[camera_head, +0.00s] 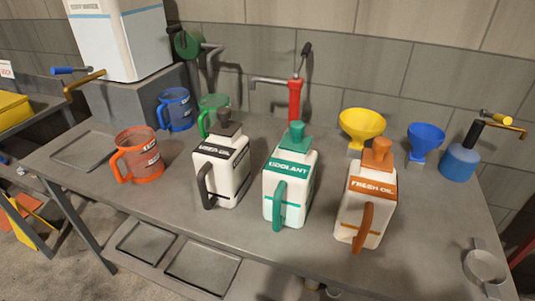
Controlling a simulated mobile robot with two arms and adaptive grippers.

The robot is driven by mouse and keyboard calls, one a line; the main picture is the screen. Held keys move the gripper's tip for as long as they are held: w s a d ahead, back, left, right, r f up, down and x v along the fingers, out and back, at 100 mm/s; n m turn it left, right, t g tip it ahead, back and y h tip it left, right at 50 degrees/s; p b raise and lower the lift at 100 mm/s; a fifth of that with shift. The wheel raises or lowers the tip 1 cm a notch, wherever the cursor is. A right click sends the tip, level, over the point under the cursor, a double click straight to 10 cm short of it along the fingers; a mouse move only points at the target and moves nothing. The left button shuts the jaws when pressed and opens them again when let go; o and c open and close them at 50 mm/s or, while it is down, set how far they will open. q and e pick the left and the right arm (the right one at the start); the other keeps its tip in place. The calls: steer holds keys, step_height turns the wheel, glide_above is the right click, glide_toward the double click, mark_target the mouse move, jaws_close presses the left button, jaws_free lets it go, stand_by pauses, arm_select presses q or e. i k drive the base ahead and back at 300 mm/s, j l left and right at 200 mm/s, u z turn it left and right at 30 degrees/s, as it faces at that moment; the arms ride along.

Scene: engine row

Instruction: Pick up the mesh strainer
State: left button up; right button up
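A grey, round, shallow item, which looks like the mesh strainer (485,266), lies at the right front corner of the grey workbench (325,249). It has a raised rim and short tabs at its far and near sides. Its mesh is too small to make out, and its grey is close to that of the bench top. Nothing touches it from above. Neither of my grippers shows in the head view.
White jugs labelled used oil (226,170), coolant (288,190) and fresh oil (367,205) stand mid-bench. Behind are a yellow funnel (362,124), blue funnel (425,139) and blue pump can (460,163). Orange (140,158), blue (176,108) and green (212,111) mugs stand left.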

mark_target(483, 269)
steer(key=l+z, duration=0.15)
steer(key=z, duration=1.35)
steer(key=i+j, duration=0.05)
